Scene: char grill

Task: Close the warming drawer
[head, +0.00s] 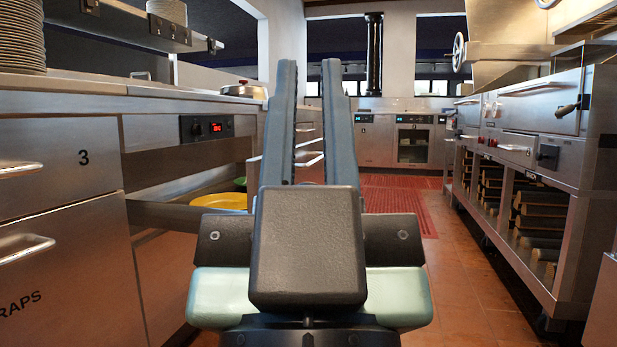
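The warming drawer is pulled out on the left, below a dark control panel (206,128) with a red display. Its near side wall (165,215) juts toward the aisle. A yellow plate (220,201) and a green plate (240,183) show inside it. Its front is mostly hidden behind my gripper; I cannot tell its full extent. My gripper (309,72) is in the middle of the view, pointing ahead down the aisle. Its two long blue-grey fingers are apart with nothing between them. I cannot tell whether the left finger touches the drawer.
A steel cabinet with a front marked 3 (70,155) and protruding handles stands at near left. A plate stack (22,38) is on the counter. A grill unit with a log rack (540,215) lines the right. The tiled aisle (465,270) and red mat (400,200) are clear.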

